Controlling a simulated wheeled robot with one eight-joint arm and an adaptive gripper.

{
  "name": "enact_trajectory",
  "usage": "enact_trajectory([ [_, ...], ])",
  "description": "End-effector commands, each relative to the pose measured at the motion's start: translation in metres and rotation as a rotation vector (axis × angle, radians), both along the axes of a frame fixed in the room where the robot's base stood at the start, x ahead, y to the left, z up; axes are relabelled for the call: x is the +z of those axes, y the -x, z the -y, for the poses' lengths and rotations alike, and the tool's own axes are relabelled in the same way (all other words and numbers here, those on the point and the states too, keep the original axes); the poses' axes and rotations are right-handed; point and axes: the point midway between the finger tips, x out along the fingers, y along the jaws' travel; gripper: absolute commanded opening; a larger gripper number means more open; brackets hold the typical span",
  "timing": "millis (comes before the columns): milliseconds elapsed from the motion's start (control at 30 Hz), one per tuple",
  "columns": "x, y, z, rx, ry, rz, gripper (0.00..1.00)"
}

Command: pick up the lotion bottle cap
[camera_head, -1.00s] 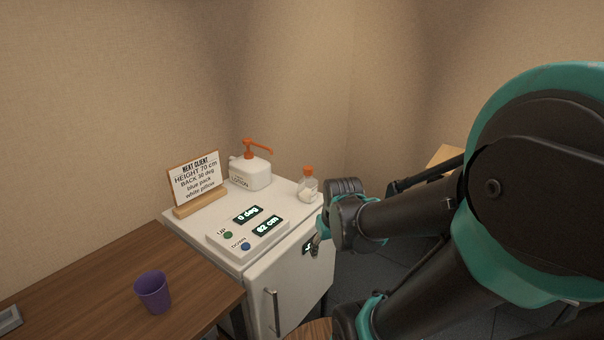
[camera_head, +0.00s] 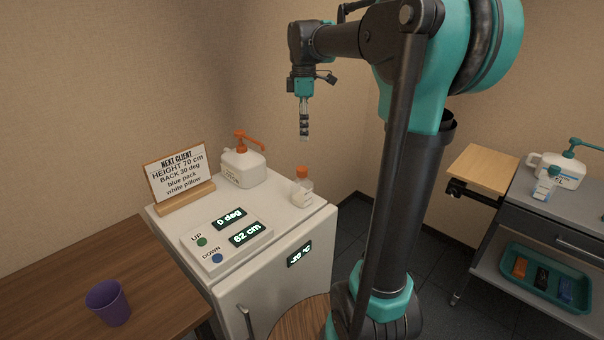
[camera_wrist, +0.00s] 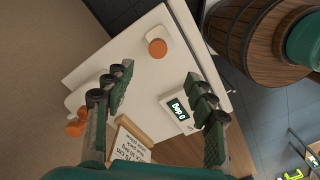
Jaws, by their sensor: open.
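The orange cap shows from above in the wrist view (camera_wrist: 157,47). A larger white lotion bottle (camera_head: 242,168) with an orange pump top (camera_head: 249,142) stands to its left; the pump also shows in the wrist view (camera_wrist: 77,124). My gripper (camera_head: 304,136) points down above the small bottle, clear of it. In the wrist view my gripper (camera_wrist: 160,78) is open and empty, with the orange cap beyond the fingertips.
The white cabinet (camera_head: 288,222) also bears a sign (camera_head: 178,174) and a control panel (camera_head: 225,238). A purple cup (camera_head: 108,303) stands on the wooden table (camera_head: 158,290). At right, a cart (camera_head: 562,205) holds a green-pump bottle (camera_head: 562,168) and a tray (camera_head: 548,290).

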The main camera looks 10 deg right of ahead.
Motion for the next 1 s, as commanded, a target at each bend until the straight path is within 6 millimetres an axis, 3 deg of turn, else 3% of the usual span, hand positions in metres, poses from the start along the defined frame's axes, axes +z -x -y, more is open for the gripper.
enact_trajectory([
  [300, -0.062, 0.0, 0.0, -0.002, 0.0, 0.001, 0.56],
  [633, -0.088, -0.002, -0.001, -0.002, 0.0, 0.001, 0.56],
  [1000, -0.131, -0.005, -0.004, -0.002, 0.0, 0.001, 0.56],
])
